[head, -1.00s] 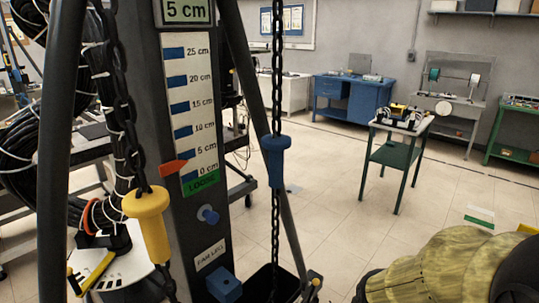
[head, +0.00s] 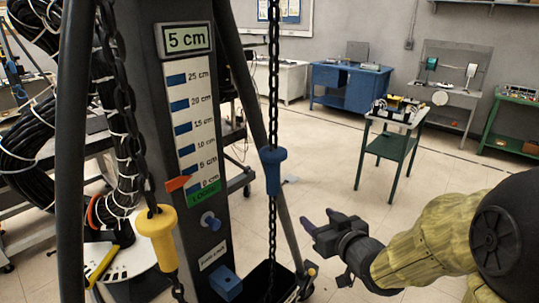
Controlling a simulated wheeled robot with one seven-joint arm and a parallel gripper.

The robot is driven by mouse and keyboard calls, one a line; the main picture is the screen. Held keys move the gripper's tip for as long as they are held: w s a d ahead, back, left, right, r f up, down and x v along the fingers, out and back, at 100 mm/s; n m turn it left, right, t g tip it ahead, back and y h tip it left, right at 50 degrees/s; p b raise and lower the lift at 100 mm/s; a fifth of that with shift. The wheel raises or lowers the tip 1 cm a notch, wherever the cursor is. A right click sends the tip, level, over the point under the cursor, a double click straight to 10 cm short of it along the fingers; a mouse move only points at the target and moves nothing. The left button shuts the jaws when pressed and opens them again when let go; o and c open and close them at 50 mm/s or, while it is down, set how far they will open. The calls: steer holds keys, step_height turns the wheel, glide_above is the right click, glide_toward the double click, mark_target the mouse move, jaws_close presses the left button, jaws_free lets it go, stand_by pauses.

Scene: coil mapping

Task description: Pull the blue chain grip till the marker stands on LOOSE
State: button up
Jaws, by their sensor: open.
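The blue chain grip (head: 272,171) hangs upright on a dark chain (head: 273,90) to the right of the post. The red marker (head: 178,183) points at the scale board (head: 194,122) between the 0 cm and 5 cm marks, just above the green LOOSE band (head: 203,193). A display (head: 186,39) above the scale reads 5 cm. My gripper (head: 318,226) is open and empty, lower right of the blue grip and apart from it, its fingers pointing left.
A yellow grip (head: 158,237) hangs on another chain at the left. A dark tripod leg (head: 290,230) slopes down behind the blue grip. A dark bin (head: 262,281) stands below the chain. A small green table (head: 391,145) stands farther back, with open floor before it.

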mark_target(277, 172)
step_height(277, 172, up, 6)
steer(key=a+n+t+y+p, duration=0.1)
steer(key=a+y, duration=0.1)
steer(key=y, duration=0.1)
steer(key=shift+s+a+r+n+y, duration=0.2)
steer(key=shift+s+a+n+y, duration=0.2)
steer(key=shift+s, duration=0.05)
steer(key=shift+r+p, duration=0.1)
steer(key=shift+p, duration=0.2)
steer(key=p+x, duration=1)
steer(key=x, duration=0.6)
steer(key=shift+w+a+r+p, duration=0.1)
steer(key=shift+w+p, duration=0.05)
steer(key=shift+p, duration=0.25)
steer(key=shift+w+a, duration=0.3)
steer(key=shift+w, duration=0.15)
